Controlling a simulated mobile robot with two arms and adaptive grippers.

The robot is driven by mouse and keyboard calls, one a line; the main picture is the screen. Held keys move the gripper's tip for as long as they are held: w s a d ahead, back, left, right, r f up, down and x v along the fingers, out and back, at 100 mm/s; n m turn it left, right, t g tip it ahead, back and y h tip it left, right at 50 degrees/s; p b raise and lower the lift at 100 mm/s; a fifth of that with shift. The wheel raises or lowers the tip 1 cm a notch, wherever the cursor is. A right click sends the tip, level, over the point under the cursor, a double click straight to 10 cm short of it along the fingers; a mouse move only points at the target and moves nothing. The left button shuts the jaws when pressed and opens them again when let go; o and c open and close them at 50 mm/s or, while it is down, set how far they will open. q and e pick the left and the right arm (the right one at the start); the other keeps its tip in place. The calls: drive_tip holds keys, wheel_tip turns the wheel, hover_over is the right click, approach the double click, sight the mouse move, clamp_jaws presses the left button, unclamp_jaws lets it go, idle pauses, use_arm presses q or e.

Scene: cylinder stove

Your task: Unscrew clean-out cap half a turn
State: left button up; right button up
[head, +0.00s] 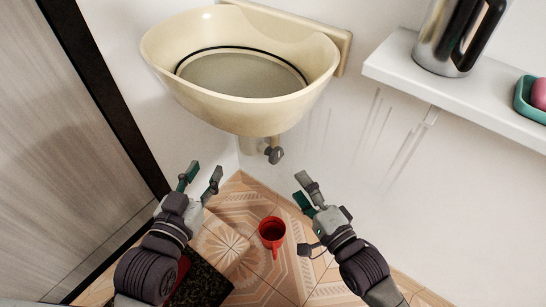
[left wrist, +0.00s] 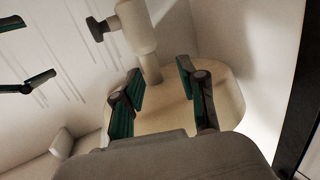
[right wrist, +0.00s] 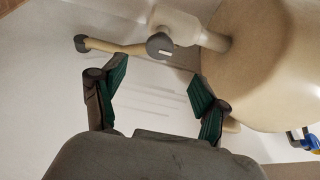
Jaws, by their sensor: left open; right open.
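The clean-out cap (head: 275,155) is a small dark knob on the drain trap under the cream basin (head: 240,105). In the left wrist view the cap (left wrist: 99,28) sticks out sideways from the cream trap (left wrist: 135,27). In the right wrist view the cap (right wrist: 160,45) shows as a dark disc facing the camera. My left gripper (head: 205,170) is open and empty, below and left of the cap. My right gripper (head: 300,188) is open and empty, below and right of it. Neither touches the cap.
A red mug (head: 271,233) stands on the tiled floor between my arms. A white shelf (head: 400,75) at the right holds a kettle (head: 448,40) and a green dish (head: 526,100). A wood-grain panel (head: 50,140) is at the left. The room around the trap looks clear.

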sight(278, 158)
drive_tip(key=b+x, duration=0.1)
drive_tip(key=x, duration=0.5)
drive_tip(key=b+x, duration=0.1)
drive_tip(key=x, duration=0.3)
drive_tip(key=shift+w+a, duration=0.1)
drive_tip(key=shift+w, duration=0.15)
use_arm(q)
wheel_tip(278, 158, up, 11)
drive_tip(key=s+d+t+h, duration=0.1)
drive_tip(key=s+t+h, duration=0.1)
drive_tip(key=t, duration=0.5)
drive_tip(key=shift+r+t+h+b, duration=0.2)
drive_tip(key=shift+t+h+b, duration=0.1)
drive_tip(key=shift+t, duration=0.1)
use_arm(e)
drive_tip(key=shift+w+a, duration=0.2)
drive_tip(key=shift+w, duration=0.1)
drive_tip(key=c, duration=1.1)
drive_tip(key=shift+c, duration=0.2)
